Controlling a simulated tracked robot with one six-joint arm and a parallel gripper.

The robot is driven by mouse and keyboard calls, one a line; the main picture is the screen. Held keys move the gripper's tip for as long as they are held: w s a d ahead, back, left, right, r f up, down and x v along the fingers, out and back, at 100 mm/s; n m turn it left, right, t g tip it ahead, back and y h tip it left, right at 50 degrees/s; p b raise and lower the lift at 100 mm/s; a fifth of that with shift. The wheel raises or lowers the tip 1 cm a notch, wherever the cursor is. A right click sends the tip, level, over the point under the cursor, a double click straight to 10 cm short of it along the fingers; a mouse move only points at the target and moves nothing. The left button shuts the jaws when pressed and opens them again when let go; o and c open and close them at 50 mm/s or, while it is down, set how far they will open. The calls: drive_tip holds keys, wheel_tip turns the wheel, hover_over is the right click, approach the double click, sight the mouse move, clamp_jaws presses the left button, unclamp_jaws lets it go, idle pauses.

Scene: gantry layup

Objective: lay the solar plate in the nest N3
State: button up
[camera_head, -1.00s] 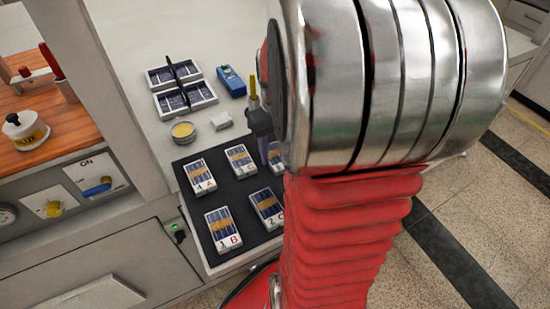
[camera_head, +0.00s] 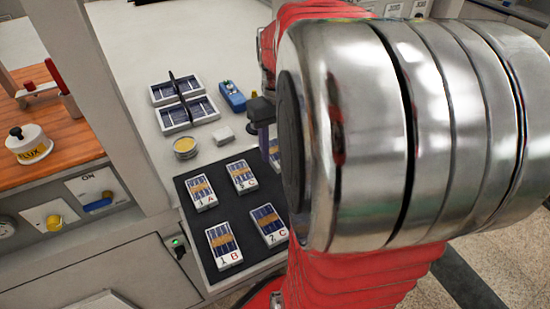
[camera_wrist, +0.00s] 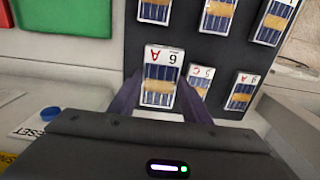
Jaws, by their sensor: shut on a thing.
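My gripper (camera_wrist: 160,95) is shut on a solar plate (camera_wrist: 161,75), a white-framed dark blue panel with a tan band and a red A. The plate looks larger than its neighbours and seems raised above the dark mat (camera_wrist: 190,53). In the head view my gripper (camera_head: 263,142) points down by the mat's back right part, and my arm hides much around it; the held plate cannot be made out there. Two white trays with dark pockets, the back tray (camera_head: 158,98) and front tray (camera_head: 166,126), stand behind the mat. No N3 label is readable.
A blue device (camera_head: 232,96), a white block (camera_head: 223,135) and a round yellow tin (camera_head: 186,147) stand nearby. The bench behind is clear.

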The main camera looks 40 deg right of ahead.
drive_tip(key=shift+r, duration=1.25)
drive_tip(key=shift+s, duration=0.1)
